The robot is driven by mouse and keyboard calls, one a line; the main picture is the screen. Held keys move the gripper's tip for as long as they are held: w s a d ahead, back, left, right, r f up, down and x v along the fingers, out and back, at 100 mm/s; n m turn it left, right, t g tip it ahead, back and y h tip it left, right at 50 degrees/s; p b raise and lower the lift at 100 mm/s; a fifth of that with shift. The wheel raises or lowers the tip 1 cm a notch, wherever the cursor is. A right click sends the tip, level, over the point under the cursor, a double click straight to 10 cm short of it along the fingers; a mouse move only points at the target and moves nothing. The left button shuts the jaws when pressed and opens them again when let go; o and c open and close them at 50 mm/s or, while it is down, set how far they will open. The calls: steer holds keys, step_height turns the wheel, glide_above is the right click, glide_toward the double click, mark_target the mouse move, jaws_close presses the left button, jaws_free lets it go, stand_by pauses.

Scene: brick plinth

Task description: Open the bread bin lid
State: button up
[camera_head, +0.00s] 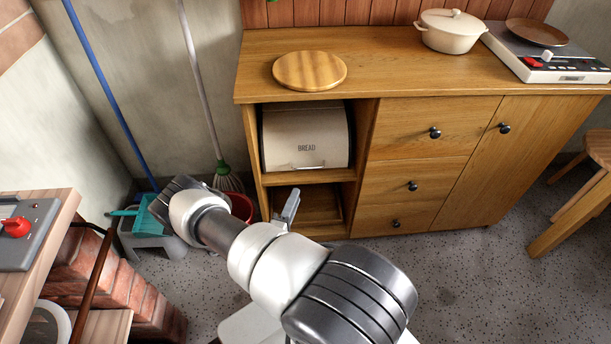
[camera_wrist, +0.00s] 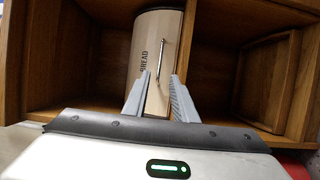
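The cream bread bin (camera_head: 305,130), marked BREAD, stands in the upper open shelf of the wooden cabinet. Its lid is shut, with a thin metal handle (camera_head: 297,168) low on its front. In the wrist view the bin (camera_wrist: 147,38) appears turned on its side, and its bar handle (camera_wrist: 162,58) shows ahead, between the directions of my fingertips. My gripper (camera_head: 291,203) is in front of the cabinet, below the bin's handle in the head view. Its two grey fingers (camera_wrist: 160,80) are apart with nothing held between them. I see no contact with the handle.
The cabinet (camera_head: 432,130) carries a round wooden board (camera_head: 310,70), a cream pot (camera_head: 450,31) and a hob (camera_head: 548,62) on top. A lower shelf holds a wooden tray (camera_head: 306,205). A mop and bucket (camera_head: 242,208) stand left of the cabinet.

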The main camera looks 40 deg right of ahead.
steer(key=b+x, duration=0.1)
steer(key=x, duration=1.1)
steer(key=shift+b, duration=0.4)
steer(key=shift+d, duration=0.1)
jaws_close()
stand_by(0.6)
